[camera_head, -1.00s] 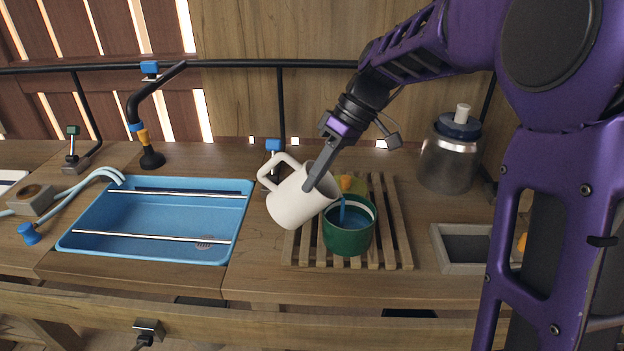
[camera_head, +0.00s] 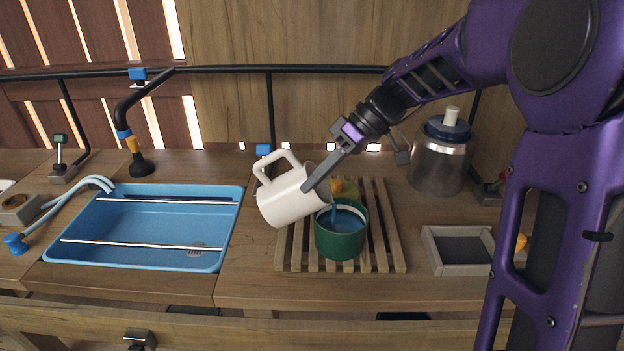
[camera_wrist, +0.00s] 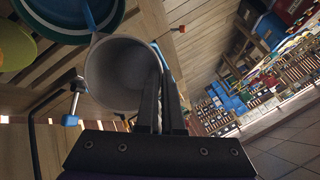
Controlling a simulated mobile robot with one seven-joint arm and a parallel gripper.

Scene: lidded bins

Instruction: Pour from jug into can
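A white jug (camera_head: 287,198) is tilted steeply to the right, its mouth at the rim of a green can (camera_head: 340,243). My gripper (camera_head: 314,183) is shut on the jug's wall near its mouth. A thin blue stream (camera_head: 334,212) runs from the jug's lip into the can, and blue liquid shows inside the can. The can stands upright on a wooden slatted rack (camera_head: 395,240). In the wrist view the jug's open mouth (camera_wrist: 120,75) shows between the can and my dark gripper fingers (camera_wrist: 160,95); the green can (camera_wrist: 70,15) is at the top left.
A blue sink basin (camera_head: 150,228) lies to the left. A yellow-green object with an orange part (camera_head: 346,190) sits behind the can. A metal canister with a blue lid (camera_head: 440,158) stands at the back right. A small grey tray (camera_head: 458,250) is at right.

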